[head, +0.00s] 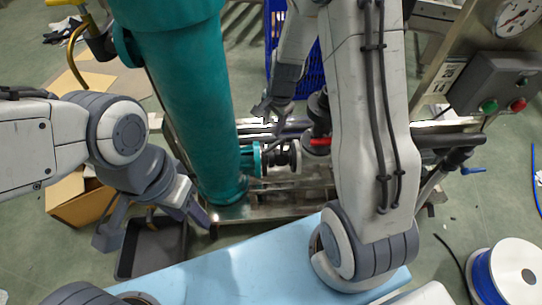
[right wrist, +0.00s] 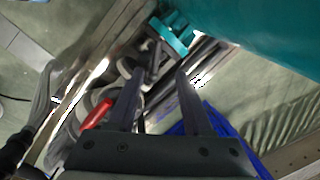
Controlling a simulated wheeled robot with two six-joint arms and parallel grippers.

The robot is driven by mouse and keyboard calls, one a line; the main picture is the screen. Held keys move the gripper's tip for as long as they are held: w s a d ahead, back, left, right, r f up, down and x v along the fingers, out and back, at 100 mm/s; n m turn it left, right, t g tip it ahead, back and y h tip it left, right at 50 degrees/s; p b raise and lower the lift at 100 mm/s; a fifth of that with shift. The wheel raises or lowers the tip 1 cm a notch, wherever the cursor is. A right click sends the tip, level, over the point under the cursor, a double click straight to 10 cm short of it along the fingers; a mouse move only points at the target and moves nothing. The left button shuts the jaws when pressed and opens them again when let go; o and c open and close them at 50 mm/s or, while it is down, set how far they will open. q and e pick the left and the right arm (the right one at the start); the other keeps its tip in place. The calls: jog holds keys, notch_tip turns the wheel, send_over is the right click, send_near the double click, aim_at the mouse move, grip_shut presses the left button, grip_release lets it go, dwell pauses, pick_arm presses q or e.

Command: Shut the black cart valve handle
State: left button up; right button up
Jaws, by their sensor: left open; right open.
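The teal column (head: 195,90) of the cart stands left of centre in the head view, with a teal flange (head: 252,160) low on its right side. The valve (head: 285,158) joins that flange. In the right wrist view the teal flange (right wrist: 174,36) is at the top, and a dark bar that looks like the black handle (right wrist: 156,62) lies beside it, ahead of the fingers. My right gripper (head: 270,108) is open just above the valve; its fingers (right wrist: 160,88) show nothing clamped between them. My left gripper (head: 150,225) is open and empty, low at the left.
A red handle (head: 320,141) is right of the valve and also shows in the right wrist view (right wrist: 97,115). A blue crate (head: 312,72) stands behind. A light blue surface (head: 230,268) lies in front. A black tray (head: 153,262) and cardboard box (head: 78,205) are left.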

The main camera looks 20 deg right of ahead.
aim_at(271, 146)
pick_arm(q)
notch_tip(271, 146, down, 7)
jog(key=b, duration=0.6)
pick_arm(e)
jog(key=shift+m, duration=0.5)
jog(key=f, duration=0.4)
jog(key=w+f, duration=0.1)
jog(key=f, duration=0.3)
jog(key=w+d+f, duration=0.1)
jog(key=f, duration=0.3)
jog(key=shift+w+f, duration=0.25)
jog(key=shift+f, duration=0.1)
pick_arm(q)
jog(key=shift+r, duration=0.1)
pick_arm(e)
grip_shut()
